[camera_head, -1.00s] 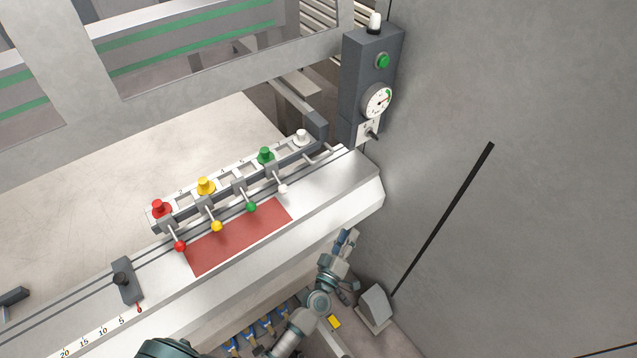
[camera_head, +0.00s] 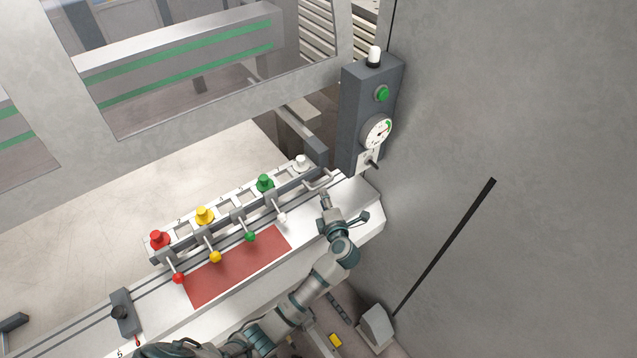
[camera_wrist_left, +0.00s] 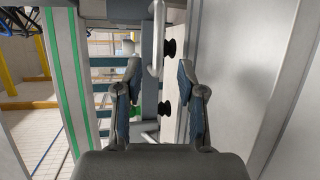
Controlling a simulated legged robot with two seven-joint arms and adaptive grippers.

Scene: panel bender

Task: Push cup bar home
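The cup bar (camera_head: 236,203) lies diagonally on the white machine bed in the head view. It carries red (camera_head: 159,240), yellow (camera_head: 205,215), green (camera_head: 265,184) and white (camera_head: 301,162) knobs, and ball-ended levers along its near side. A thin rod handle (camera_head: 318,183) is at its right end. My left gripper (camera_head: 344,206) is open over the bed, just right of and nearer than that handle. In the left wrist view, its two fingers (camera_wrist_left: 160,95) are spread, with a pale looped handle (camera_wrist_left: 157,40) beyond them and black cups (camera_wrist_left: 168,47) behind. Contact is not visible. My right gripper is not identifiable.
A red mat (camera_head: 240,268) lies in front of the levers. A dark control post with a gauge (camera_head: 376,132) and a green button (camera_head: 382,94) stands just beyond my gripper. A grey wall (camera_head: 520,120) closes the right side. A dark slider block (camera_head: 124,312) sits at left.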

